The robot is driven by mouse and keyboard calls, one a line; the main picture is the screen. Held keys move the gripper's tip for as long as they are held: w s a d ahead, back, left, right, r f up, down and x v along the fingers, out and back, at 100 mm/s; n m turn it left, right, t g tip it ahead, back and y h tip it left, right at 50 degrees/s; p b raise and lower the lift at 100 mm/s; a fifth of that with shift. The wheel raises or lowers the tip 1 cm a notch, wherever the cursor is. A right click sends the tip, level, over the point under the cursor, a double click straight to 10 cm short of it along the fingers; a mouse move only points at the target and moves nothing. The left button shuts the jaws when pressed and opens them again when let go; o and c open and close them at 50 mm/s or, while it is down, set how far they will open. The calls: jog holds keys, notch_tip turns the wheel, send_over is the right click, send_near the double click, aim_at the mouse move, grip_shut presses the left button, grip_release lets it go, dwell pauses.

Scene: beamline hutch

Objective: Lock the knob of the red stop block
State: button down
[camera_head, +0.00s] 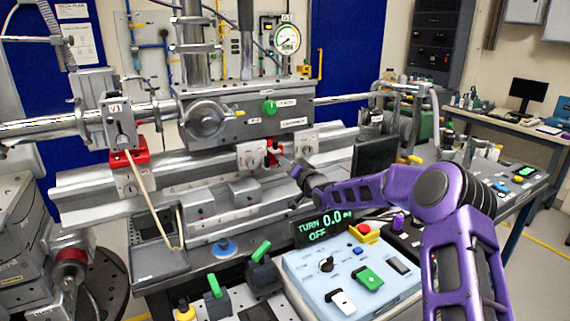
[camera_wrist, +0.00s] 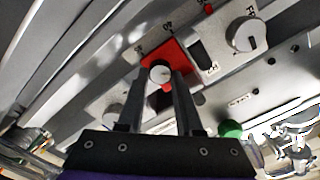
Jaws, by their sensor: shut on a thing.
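The red stop block (camera_head: 272,158) sits on the metal rail, between two pale plates. It also shows in the wrist view (camera_wrist: 176,52), with its round silver knob (camera_wrist: 159,73) on its front face. My gripper (camera_wrist: 161,80) reaches it from the front, with its two dark fingers on either side of the knob and shut on it. In the head view my purple arm comes in from the right and my gripper (camera_head: 280,158) partly covers the block and hides the knob's detail.
Pale plates with knobs (camera_head: 297,139) flank the block closely. A display (camera_head: 324,227) reads TURN 0.0, OFF. A control box (camera_head: 350,275) with switches and green-handled levers (camera_head: 262,252) stand in front.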

jog(key=shift+f+m+b, duration=0.15)
jog(key=shift+m+b, duration=0.6)
jog(key=shift+m, duration=1.65)
jog(key=shift+f+m+b, duration=0.15)
jog(key=shift+m+b, duration=0.6)
jog(key=shift+m, duration=1.65)
jog(key=c, duration=0.6)
grip_release()
jog(key=shift+r, duration=0.1)
jog(key=shift+d, duration=0.1)
jog(key=shift+p+v, duration=0.45)
jog(key=shift+v, duration=8.25)
